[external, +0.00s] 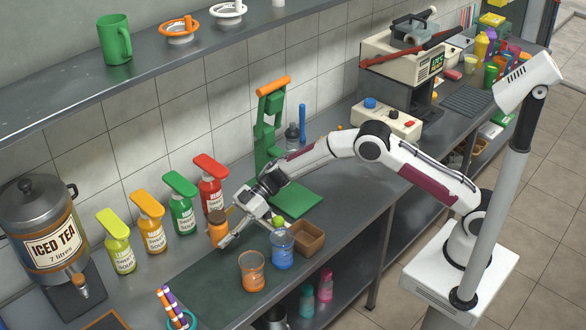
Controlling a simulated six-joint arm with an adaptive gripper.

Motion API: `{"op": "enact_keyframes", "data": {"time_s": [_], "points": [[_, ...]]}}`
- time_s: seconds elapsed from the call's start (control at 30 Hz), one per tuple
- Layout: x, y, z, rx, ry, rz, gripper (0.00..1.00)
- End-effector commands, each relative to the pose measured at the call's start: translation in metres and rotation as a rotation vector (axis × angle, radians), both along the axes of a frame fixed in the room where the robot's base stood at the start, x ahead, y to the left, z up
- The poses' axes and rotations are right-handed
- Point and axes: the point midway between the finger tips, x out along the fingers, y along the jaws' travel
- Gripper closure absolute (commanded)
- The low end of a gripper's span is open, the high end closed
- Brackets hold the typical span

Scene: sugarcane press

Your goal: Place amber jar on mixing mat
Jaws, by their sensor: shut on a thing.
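The amber jar (217,234), orange-brown with a darker top, is upright at my gripper's fingertips. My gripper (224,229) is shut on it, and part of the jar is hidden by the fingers. A dark green mat (203,289), which looks like the mixing mat, lies flat on the counter below and in front of the jar. The jar shows close to the mat's back edge; I cannot tell how high it is above the counter.
An orange beaker (252,271) and a blue beaker (282,249) stand right of the jar, near a brown box (307,238). Syrup bottles with coloured tops (183,215) line the wall behind. A green press (268,130) stands behind my gripper.

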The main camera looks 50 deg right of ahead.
Motion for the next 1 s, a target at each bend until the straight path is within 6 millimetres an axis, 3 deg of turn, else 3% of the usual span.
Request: {"op": "enact_keyframes", "data": {"time_s": [0.37,0.8,1.0], "points": [[0.0,0.0,-0.003,0.002,0.0,-0.001,0.94],[0.0,0.0,-0.054,0.001,0.001,-0.002,0.94],[0.0,0.0,-0.061,0.002,-0.001,-0.002,0.94]]}}
